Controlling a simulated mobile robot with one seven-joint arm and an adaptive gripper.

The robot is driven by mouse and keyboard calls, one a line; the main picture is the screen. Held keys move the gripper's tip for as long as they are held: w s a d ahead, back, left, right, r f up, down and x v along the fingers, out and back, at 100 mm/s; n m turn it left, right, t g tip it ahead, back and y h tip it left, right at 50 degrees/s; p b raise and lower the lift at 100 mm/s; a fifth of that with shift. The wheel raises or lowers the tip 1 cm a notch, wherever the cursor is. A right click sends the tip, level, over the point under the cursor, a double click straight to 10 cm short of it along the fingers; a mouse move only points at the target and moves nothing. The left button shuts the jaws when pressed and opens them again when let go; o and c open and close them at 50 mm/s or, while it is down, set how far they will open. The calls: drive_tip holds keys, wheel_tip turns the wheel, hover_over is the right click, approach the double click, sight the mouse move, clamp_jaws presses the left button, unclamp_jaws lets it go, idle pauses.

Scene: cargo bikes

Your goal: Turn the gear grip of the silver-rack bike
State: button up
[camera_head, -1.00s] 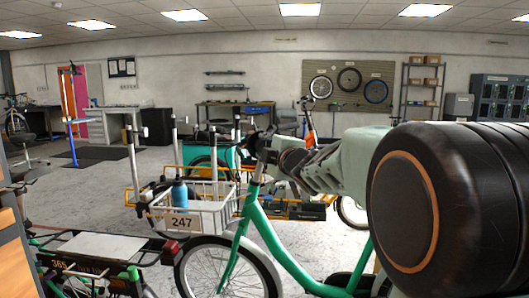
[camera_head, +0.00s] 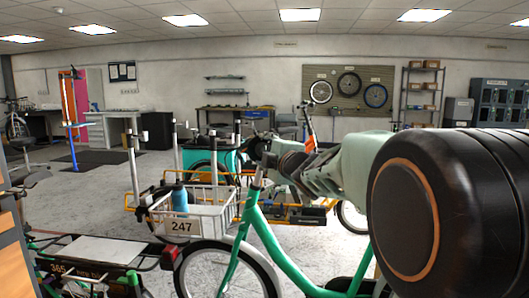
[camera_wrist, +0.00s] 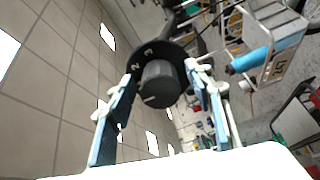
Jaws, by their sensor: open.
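The green bike (camera_head: 282,252) carries a silver wire rack (camera_head: 205,220) at its front, with a plate reading 247 and a blue bottle (camera_head: 179,197) in it. The rack (camera_wrist: 285,50) also shows at the upper right in the wrist view. The gear grip (camera_wrist: 160,84) is a dark ribbed cylinder, seen end-on, with a black numbered collar behind it showing 2 and 3. My gripper (camera_wrist: 161,76) is open, with one finger on each side of the grip near the collar. I cannot tell whether either finger touches it. In the head view my arm mostly hides the handlebar end.
Another bike's flat rear rack (camera_head: 90,249), marked 365, is at the lower left. A yellow-framed cargo bike (camera_head: 285,212) stands behind the silver rack. A workbench (camera_head: 235,116) and a wheel board (camera_head: 348,86) are at the far wall. Floor is open at the left middle.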

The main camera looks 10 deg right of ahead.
drive_tip(key=shift+s, duration=0.15)
drive_tip(key=s+d, duration=0.1)
drive_tip(key=s, duration=0.6)
drive_tip(key=shift+d+r, duration=0.15)
drive_tip(key=shift+r, duration=0.1)
